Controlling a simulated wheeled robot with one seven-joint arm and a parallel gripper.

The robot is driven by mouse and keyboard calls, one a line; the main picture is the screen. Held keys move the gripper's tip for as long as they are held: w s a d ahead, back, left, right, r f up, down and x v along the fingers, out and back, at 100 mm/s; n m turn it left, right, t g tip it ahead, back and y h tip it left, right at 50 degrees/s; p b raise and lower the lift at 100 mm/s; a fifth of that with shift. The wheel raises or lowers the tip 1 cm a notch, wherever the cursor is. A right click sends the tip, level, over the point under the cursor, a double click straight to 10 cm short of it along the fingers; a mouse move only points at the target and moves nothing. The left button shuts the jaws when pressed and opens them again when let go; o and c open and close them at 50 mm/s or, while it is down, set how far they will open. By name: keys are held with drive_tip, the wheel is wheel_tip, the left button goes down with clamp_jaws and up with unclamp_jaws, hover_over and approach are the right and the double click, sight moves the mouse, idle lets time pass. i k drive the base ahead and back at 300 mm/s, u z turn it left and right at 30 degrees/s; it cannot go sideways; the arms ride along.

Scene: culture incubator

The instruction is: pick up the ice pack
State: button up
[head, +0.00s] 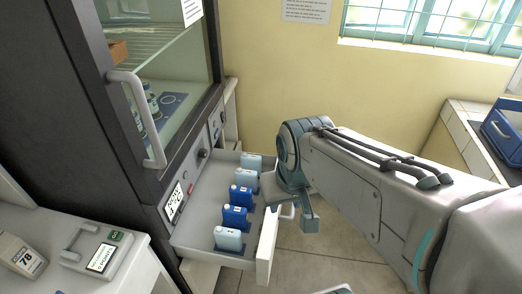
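Several small upright packs with caps stand in a row in the open drawer (196,245). I cannot tell which one the task calls the ice pack. My gripper (301,212) hangs at the drawer's right side, near its front panel and apart from the packs. One finger shows; the other is not clear, so I cannot tell its opening. I see nothing held.
A dark-framed incubator (130,190) with a glass door and a white handle (140,118) stands above the drawer. A white counter (130,265) with a device (95,247) is at lower left. A blue box (503,135) sits on a tiled counter at right.

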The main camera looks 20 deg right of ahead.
sight(226, 238)
drive_tip(key=u, duration=1.3)
drive_tip(key=k, duration=0.85)
drive_tip(key=z, duration=1.15)
drive_tip(key=i, duration=0.5)
